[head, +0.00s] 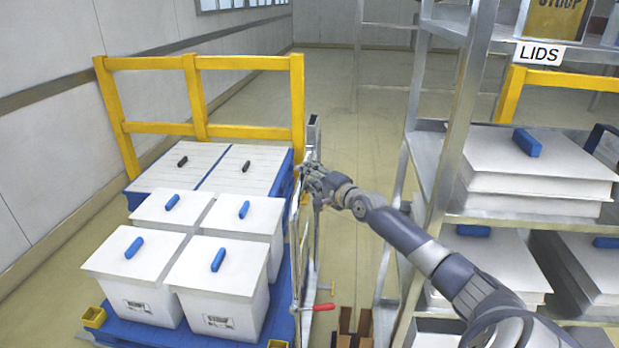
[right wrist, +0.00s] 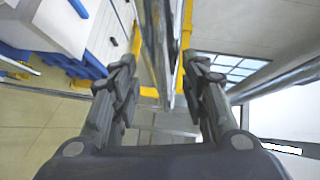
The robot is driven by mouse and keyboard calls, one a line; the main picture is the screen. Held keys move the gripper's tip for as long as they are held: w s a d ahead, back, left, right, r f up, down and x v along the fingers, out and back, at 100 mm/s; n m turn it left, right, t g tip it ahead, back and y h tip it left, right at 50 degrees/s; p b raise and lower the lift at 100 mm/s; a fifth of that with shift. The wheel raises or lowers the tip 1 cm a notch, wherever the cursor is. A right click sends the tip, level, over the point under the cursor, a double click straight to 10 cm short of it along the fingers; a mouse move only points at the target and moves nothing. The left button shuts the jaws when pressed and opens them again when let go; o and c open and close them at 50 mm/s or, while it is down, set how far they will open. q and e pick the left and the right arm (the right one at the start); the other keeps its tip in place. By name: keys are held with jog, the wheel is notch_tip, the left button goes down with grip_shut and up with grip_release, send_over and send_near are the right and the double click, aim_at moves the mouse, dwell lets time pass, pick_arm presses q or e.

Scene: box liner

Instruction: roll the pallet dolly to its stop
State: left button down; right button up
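The pallet dolly has a blue deck (head: 283,318) and carries several white boxes with blue-handled lids (head: 225,265); part of it also shows in the right wrist view. A yellow rail (head: 200,62) stands at its far end. My right gripper (head: 312,178) is beside the dolly's right side, at the upper part of an upright metal frame (head: 312,235). In the right wrist view its two fingers (right wrist: 163,85) are spread apart, with a metal upright (right wrist: 163,45) between them; I see no clear grip on it. My left gripper is out of view.
A metal shelf rack (head: 455,130) with a LIDS sign (head: 539,54) and stacked white lids stands at right. A red handle (head: 322,307) and a brown open box (head: 354,325) are low beside the dolly. Floor is clear beyond the frame (head: 350,140). A wall runs along the left.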

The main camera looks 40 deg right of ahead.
jog(key=s+a+r, duration=0.1)
jog(key=s, duration=1.1)
jog(key=shift+r, duration=0.35)
jog(key=shift+w+r, duration=0.1)
